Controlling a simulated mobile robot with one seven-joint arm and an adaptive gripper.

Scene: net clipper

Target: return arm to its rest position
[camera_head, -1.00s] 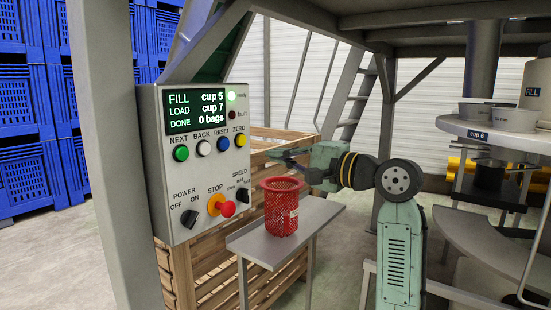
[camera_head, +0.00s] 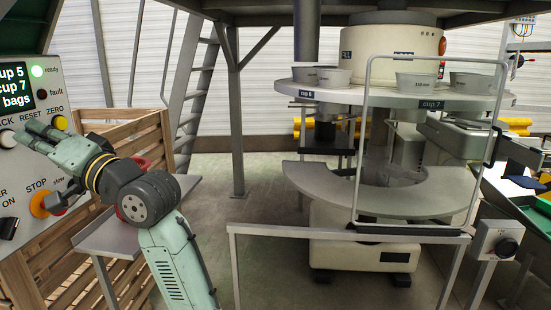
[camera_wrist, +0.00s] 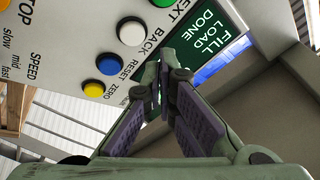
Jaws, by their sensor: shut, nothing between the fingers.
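My gripper (camera_head: 14,140) is at the left of the head view, in front of the control panel (camera_head: 18,80) as seen from there. In the wrist view my gripper (camera_wrist: 160,72) is shut, with its two dark fingers meeting at the tips and nothing between them. The fingertips overlap the panel's display (camera_wrist: 207,50) in that picture; whether they touch it I cannot tell. My arm is bent and extends leftward toward the panel.
A red basket (camera_head: 143,163) is mostly hidden behind my arm on a small grey table (camera_head: 97,240). A wooden crate (camera_head: 118,140) stands behind. A round carousel (camera_head: 340,92) with cups and a metal guard frame (camera_head: 362,120) stand to the right. Floor between is open.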

